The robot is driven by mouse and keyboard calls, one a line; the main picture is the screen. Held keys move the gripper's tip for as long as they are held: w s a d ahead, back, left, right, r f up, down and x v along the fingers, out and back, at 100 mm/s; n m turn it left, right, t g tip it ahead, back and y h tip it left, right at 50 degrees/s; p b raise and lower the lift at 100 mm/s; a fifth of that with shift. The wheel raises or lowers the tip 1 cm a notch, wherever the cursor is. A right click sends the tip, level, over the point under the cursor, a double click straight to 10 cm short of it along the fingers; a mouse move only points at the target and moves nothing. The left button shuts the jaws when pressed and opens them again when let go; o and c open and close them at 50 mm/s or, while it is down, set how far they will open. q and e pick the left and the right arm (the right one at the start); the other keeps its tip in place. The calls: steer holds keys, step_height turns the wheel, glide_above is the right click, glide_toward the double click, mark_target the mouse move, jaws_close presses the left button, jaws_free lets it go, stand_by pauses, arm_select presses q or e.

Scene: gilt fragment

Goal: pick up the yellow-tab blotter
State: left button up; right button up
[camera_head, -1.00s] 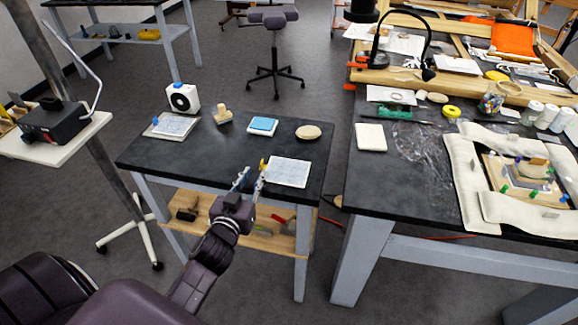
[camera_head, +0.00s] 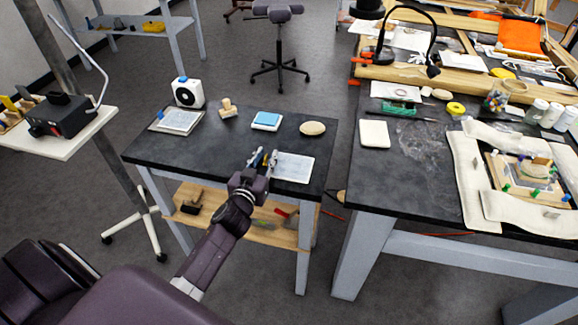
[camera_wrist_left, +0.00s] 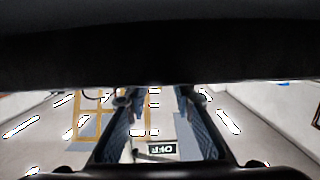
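The yellow-tab blotter (camera_head: 294,168) is a pale, flat rectangle at the front right of the small dark table. A small bit of yellow (camera_head: 264,160) shows beside it, among my left gripper's fingers, which partly cover it. My left gripper (camera_head: 262,158) is at the blotter's left edge; contact cannot be told. In the left wrist view its two dark fingers (camera_wrist_left: 158,115) stand apart with a clear gap, and the blotter cannot be made out. My right gripper is not in view.
The small table (camera_head: 200,152) also holds a blue-tabbed pale sheet (camera_head: 180,121), a white device (camera_head: 188,92), a wooden stamp (camera_head: 228,108), a blue-topped block (camera_head: 267,120) and an oval stone (camera_head: 313,128). A crowded larger table (camera_head: 385,185) stands right, across a narrow gap.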

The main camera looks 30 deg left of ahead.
arm_select(q)
jaws_close()
